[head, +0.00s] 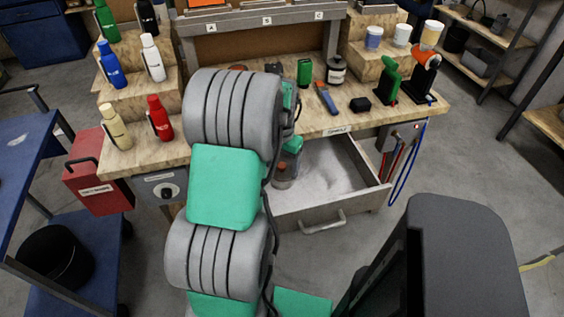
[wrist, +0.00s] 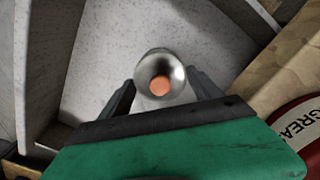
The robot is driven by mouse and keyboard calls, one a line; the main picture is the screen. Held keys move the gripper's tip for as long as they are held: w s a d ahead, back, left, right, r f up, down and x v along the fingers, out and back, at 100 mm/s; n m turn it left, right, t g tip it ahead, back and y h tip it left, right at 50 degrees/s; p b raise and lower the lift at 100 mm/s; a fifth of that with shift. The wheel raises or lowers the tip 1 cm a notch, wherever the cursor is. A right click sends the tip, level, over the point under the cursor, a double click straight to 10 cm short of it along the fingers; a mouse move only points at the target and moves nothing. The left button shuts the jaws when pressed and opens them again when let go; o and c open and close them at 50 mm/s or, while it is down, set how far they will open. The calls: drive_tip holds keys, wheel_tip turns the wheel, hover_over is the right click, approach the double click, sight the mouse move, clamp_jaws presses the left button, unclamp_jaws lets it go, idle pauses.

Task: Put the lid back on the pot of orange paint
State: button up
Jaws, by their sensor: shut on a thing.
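In the wrist view, my gripper (wrist: 160,92) is shut on a shiny silver round thing (wrist: 147,63) with an orange-brown centre. I cannot tell whether this is the lid. In the head view, my gripper (head: 288,158) is low over the open drawer (head: 335,172), with the held thing (head: 282,177) below it, greyish and partly see-through. Three small pots stand on the right riser: a blue-banded one (head: 373,37), a whitish one (head: 401,36) and a yellow-topped one (head: 432,31). I cannot tell for sure which holds orange paint.
The wooden bench (head: 315,122) holds a black-and-white canister (head: 336,70), a green box (head: 304,73) and a black block (head: 359,104). A red grease tin (wrist: 295,128) lies right of my gripper.

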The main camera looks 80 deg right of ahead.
idle(0.3)
drive_tip(key=o, duration=1.4)
drive_tip(key=shift+o, duration=0.2)
drive_tip(key=shift+r, duration=0.1)
drive_tip(key=shift+s+r+p, duration=0.1)
drive_tip(key=shift+r+p, duration=2.45)
drive_tip(key=shift+r, duration=0.9)
clamp_jaws()
